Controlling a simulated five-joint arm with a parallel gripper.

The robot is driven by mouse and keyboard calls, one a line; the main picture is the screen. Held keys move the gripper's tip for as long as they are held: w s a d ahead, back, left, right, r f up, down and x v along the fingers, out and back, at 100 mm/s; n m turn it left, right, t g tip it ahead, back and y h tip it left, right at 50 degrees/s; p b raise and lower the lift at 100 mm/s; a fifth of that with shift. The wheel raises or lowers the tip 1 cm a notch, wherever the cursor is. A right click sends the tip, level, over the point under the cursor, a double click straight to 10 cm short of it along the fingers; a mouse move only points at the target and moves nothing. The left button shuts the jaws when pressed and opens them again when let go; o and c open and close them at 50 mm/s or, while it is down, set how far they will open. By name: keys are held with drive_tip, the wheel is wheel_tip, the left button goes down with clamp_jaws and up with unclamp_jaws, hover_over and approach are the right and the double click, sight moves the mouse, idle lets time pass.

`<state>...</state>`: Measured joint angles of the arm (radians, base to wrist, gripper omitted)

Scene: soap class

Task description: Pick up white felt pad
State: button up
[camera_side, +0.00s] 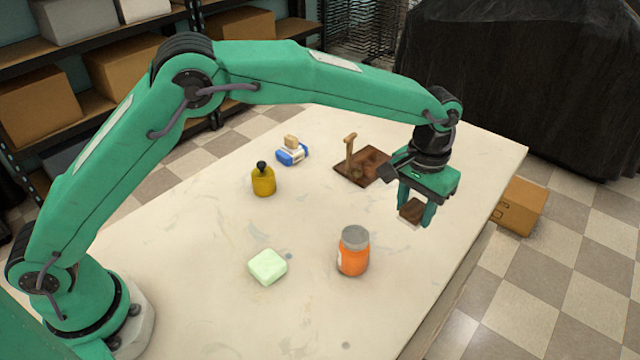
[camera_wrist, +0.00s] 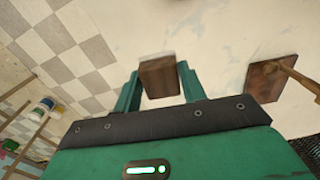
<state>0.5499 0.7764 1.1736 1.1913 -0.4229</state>
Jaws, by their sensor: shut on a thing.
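My gripper (camera_side: 416,208) hangs at the right part of the table, fingers pointing down. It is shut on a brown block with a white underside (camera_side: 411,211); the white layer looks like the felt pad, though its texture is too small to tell. In the wrist view the brown-backed pad (camera_wrist: 160,78) sits between the two fingers of my gripper (camera_wrist: 159,70), with a thin white edge at its far end. In the side view the pad appears to be above the table, and the near finger covers part of it.
On the table (camera_side: 190,290) stand an orange jar with a grey lid (camera_side: 353,255), a pale green soap bar (camera_side: 268,267), a yellow bottle (camera_side: 263,182), a blue-and-white item with a tan block (camera_side: 291,152), and a brown board with a wooden handle or post (camera_side: 369,168). The front left is clear.

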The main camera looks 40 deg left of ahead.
drive_tip(key=shift+s+d+r, duration=0.2)
drive_tip(key=shift+s, duration=0.05)
drive_tip(key=shift+s+r, duration=0.1)
idle(0.5)
